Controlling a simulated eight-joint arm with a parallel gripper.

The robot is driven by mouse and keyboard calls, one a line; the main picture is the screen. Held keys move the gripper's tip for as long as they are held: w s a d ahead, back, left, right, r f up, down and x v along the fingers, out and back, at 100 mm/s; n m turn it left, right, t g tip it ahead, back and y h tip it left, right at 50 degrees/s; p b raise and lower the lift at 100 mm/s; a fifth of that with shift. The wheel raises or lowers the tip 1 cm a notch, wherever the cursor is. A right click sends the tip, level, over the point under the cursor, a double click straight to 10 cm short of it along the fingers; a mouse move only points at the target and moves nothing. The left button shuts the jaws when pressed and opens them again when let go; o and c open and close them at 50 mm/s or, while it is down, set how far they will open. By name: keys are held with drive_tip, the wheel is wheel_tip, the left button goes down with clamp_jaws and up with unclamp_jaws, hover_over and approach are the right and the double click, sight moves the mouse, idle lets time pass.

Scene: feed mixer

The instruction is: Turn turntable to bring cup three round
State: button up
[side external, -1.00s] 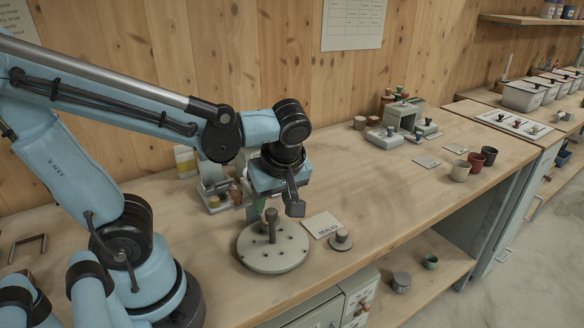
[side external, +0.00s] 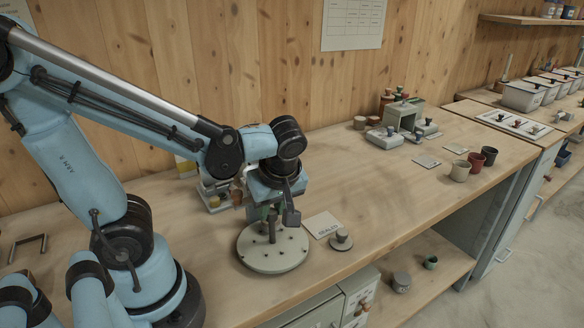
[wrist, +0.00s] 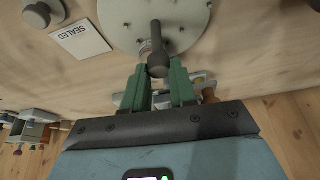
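The turntable (side external: 272,260) is a round pale disc with small dark marks on its top, standing near the bench's front edge. It also shows at the top of the wrist view (wrist: 115,22). A dark grey upright post with a rounded knob (wrist: 158,65) rises from it. My gripper (side external: 272,208) is low over the post, pointing down. In the wrist view its two green fingers (wrist: 158,80) are apart, one on each side of the knob, with a gap between them. Whether either finger touches the knob is unclear. No cup is visible on the disc.
A card marked SEALED (side external: 322,225) and a knobbed round lid (side external: 341,240) lie right of the turntable. Small containers stand behind my gripper. Cream (side external: 460,171), red (side external: 476,162) and black (side external: 489,156) cups stand far right.

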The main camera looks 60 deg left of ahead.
clamp_jaws()
drive_tip(key=shift+m+t, duration=0.3)
drive_tip(key=shift+m, duration=0.4)
drive_tip(key=shift+s+m+t+h, duration=0.1)
drive_tip(key=shift+m+t+h, duration=0.5)
drive_tip(key=shift+m, duration=1.9)
drive_tip(key=o, duration=0.8)
unclamp_jaws()
